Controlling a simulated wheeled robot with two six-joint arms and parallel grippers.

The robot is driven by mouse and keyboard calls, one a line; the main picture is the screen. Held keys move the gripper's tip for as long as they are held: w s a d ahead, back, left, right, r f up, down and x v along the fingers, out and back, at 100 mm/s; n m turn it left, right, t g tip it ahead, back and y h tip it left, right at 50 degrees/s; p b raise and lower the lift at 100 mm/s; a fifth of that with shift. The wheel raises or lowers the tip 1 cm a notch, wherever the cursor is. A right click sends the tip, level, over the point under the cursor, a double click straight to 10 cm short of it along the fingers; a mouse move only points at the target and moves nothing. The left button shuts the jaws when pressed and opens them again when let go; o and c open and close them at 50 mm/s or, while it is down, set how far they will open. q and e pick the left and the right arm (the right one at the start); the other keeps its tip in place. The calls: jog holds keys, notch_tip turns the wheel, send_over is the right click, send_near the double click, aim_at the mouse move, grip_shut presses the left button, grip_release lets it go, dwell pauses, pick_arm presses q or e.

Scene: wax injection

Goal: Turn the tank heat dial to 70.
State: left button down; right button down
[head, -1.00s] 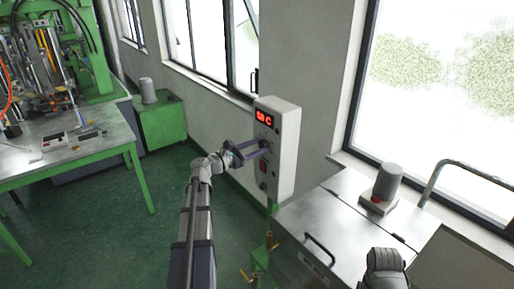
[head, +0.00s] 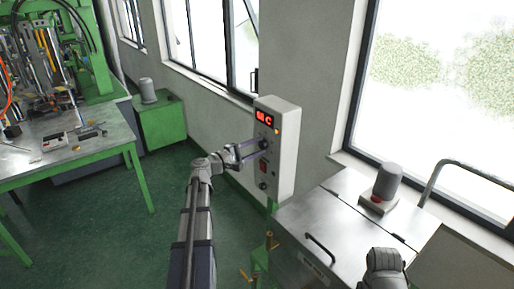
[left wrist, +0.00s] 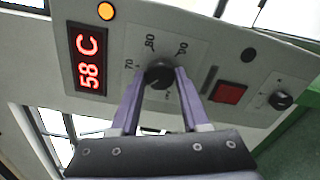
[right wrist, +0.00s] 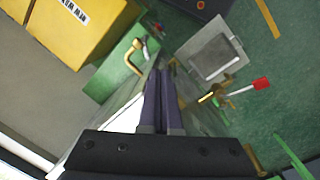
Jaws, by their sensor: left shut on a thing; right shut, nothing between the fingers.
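The tank heat dial (left wrist: 160,74) is a round black knob on a white control box (head: 289,150), with 70, 80 and 90 printed around it. My left gripper (left wrist: 161,80) is shut on the dial, one purple finger on each side of it. In the head view, my left gripper (head: 257,147) reaches the front of the box from the left. The dial's pointer is too dark to read. A red display (left wrist: 90,58) on the box reads 58 C. My right gripper (right wrist: 163,75) is shut and empty, away from the box.
An amber lamp (left wrist: 106,11), a red switch (left wrist: 228,93) and a second black knob (left wrist: 280,99) are on the same panel. A metal tank lid (head: 330,225) with a handle lies below the box. A green table (head: 70,150) stands at left.

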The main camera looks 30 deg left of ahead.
pick_arm(q)
jog(key=m, duration=0.4)
jog(key=shift+m, duration=0.3)
jog(key=m, duration=0.4)
jog(key=shift+f+m, duration=0.1)
jog(key=shift+m, duration=0.3)
jog(key=shift+c, duration=1.9)
grip_release()
jog(key=shift+s, duration=0.15)
jog(key=v, duration=0.7)
jog(key=shift+s+a, duration=0.15)
jog(key=shift+s, duration=0.1)
jog(key=shift+s, duration=0.1)
